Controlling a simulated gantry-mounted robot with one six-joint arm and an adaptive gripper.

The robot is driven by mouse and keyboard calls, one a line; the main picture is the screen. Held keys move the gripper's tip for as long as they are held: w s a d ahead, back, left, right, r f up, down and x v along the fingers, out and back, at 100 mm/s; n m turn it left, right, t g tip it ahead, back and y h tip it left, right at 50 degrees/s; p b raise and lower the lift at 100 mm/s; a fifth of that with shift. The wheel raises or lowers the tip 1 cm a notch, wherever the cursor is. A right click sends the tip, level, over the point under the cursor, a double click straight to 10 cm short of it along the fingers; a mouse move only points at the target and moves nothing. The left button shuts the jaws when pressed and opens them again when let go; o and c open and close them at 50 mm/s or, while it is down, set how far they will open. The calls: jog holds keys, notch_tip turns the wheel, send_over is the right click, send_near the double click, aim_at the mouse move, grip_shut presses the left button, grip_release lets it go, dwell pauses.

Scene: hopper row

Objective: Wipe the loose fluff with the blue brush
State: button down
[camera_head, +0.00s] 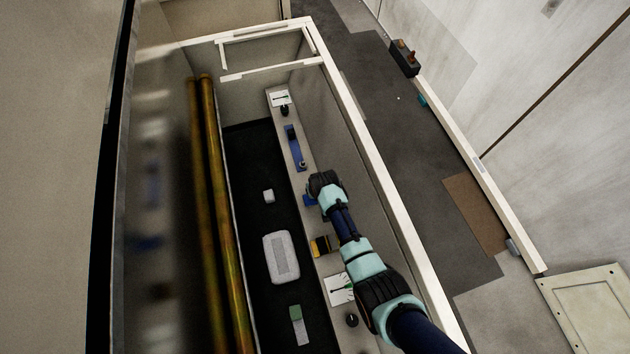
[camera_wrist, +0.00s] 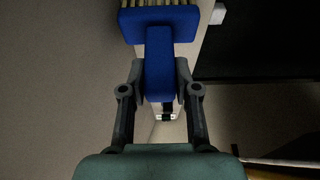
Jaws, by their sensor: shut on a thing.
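My gripper (camera_wrist: 160,82) is shut on the handle of the blue brush (camera_wrist: 158,24) in the wrist view. The brush head is a wide blue block with tan bristles at the top edge of the picture, partly cut off. In the head view my gripper (camera_head: 318,190) is over the narrow pale ledge, with a bit of the blue brush (camera_head: 309,201) showing beside it. I cannot make out the loose fluff for certain in either view. Whether the bristles touch a surface cannot be told.
A dark sunken bed beside the ledge holds a small pale block (camera_head: 268,196), a larger grey-white block (camera_head: 281,258) and a green-and-grey block (camera_head: 298,325). On the ledge are a blue tool (camera_head: 293,147) and a yellow-and-black item (camera_head: 321,246). A white frame (camera_head: 385,205) borders the right.

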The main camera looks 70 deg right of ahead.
jog(key=shift+r, duration=0.1)
jog(key=shift+w+d, duration=0.1)
jog(key=shift+w+d+f+b, duration=0.2)
jog(key=shift+b, duration=0.2)
jog(key=w+d+b, duration=0.1)
jog(key=d+b, duration=0.1)
jog(key=shift+w+d+f+h+b, duration=0.2)
jog(key=shift+w+h+b, duration=0.1)
jog(key=shift+w+b, duration=0.1)
jog(key=shift+d+r, duration=0.1)
jog(key=shift+r, duration=0.15)
jog(key=shift+w+d+f+b, duration=0.2)
jog(key=shift+f+b, duration=0.15)
jog(key=shift+b, duration=0.2)
jog(key=shift+w+d, duration=0.15)
jog(key=shift+d, duration=0.05)
jog(key=shift+r, duration=0.1)
jog(key=shift+r, duration=0.1)
